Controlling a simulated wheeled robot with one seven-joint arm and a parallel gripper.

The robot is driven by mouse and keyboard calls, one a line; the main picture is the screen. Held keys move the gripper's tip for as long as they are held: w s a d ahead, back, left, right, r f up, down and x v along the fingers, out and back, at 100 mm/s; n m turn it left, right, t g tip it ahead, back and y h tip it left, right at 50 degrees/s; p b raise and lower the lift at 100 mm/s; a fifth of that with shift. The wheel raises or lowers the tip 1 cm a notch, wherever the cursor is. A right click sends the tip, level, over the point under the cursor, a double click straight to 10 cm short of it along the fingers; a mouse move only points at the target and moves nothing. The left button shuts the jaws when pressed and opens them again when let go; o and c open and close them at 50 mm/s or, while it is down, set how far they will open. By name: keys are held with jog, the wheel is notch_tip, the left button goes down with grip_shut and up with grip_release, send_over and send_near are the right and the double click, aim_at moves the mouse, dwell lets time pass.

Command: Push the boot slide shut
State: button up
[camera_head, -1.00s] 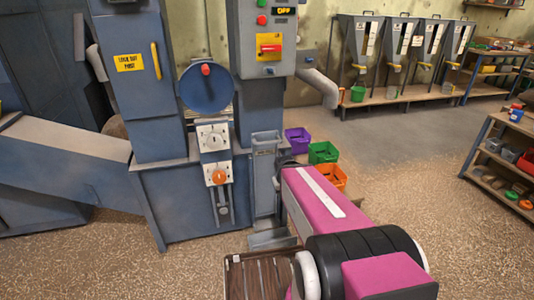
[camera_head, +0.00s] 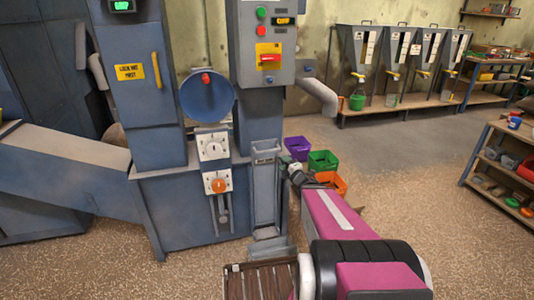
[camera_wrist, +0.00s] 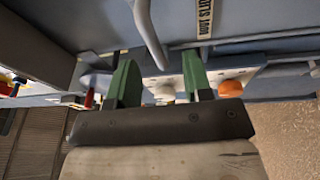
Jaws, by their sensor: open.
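The boot slide is a grey upright part (camera_head: 264,190) at the right side of the blue elevator boot, with a small label near its top. In the wrist view, a label reading "BOOT SLIDE" (camera_wrist: 205,18) is on a grey surface, with a curved grey bar (camera_wrist: 150,35) beside it. My gripper (camera_head: 294,172) is just right of the slide's upper part. In the wrist view, its green fingers (camera_wrist: 160,68) are apart, with nothing held between them. I cannot tell whether they touch the bar, or how far the slide stands open.
Purple (camera_head: 298,147), green (camera_head: 323,160) and orange bins (camera_head: 331,183) stand behind my arm. A slatted wooden piece (camera_head: 262,281) lies in front.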

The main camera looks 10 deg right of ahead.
aim_at(267, 152)
jog(key=w+a+n+y, duration=0.1)
jog(key=w+a, duration=0.1)
jog(key=w+a+r+n+y, duration=0.1)
jog(key=w+a, duration=0.1)
jog(key=w, duration=0.1)
jog(key=w+a+r+n+y, duration=0.1)
jog(key=w+a, duration=0.1)
jog(key=w, duration=0.1)
jog(key=shift+a+r, duration=0.2)
jog(key=shift+a, duration=0.1)
jog(key=shift+s, duration=0.1)
grip_shut()
